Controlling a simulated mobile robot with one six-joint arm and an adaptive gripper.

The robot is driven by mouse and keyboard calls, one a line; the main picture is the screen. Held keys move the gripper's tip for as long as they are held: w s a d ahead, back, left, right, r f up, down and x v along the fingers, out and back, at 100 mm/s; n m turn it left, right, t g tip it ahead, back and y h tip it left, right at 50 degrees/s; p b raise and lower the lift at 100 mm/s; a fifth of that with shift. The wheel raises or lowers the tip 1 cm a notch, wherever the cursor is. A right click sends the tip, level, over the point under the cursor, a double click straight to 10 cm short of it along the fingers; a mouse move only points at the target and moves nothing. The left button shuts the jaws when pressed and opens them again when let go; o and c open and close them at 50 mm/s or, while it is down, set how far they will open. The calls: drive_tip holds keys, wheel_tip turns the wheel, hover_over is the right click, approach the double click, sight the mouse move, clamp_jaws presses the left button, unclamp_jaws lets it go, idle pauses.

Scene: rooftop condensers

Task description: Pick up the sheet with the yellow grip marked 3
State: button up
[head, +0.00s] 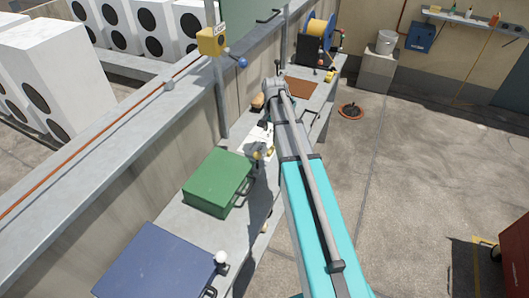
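White sheet-like pieces (247,143) lie on the grey bench beside my arm, partly covered by it. A small grey and yellowish shape shows over them; I cannot tell whether it is a grip or part of my wrist. No number 3 can be read, so I cannot pick out the sheet marked 3. My arm reaches up the picture over the bench. My gripper is small and mostly hidden by the arm, and I cannot make out its fingers or whether it holds anything.
A green case (217,178) and a blue case (155,270) stand on the near bench. A brown mat (300,86) and a yellow cable reel (319,29) are farther along. A wall with a post and yellow box (211,41) borders the left. Open floor lies right.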

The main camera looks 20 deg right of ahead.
drive_tip(key=b, duration=0.5)
hover_over(272, 148)
drive_tip(key=shift+w+d+f, duration=0.1)
drive_tip(key=shift+w+f, duration=0.05)
drive_tip(key=shift+f, duration=1.1)
drive_tip(key=shift+w+d+f, duration=0.1)
drive_tip(key=shift+f, duration=1.15)
drive_tip(key=shift+s+a+f+b, duration=0.1)
drive_tip(key=shift+f+b, duration=1.1)
drive_tip(key=shift+f, duration=0.1)
drive_tip(key=shift+a+f+b, duration=0.1)
drive_tip(key=shift+f+b, duration=1.05)
drive_tip(key=shift+f, duration=0.15)
clamp_jaws()
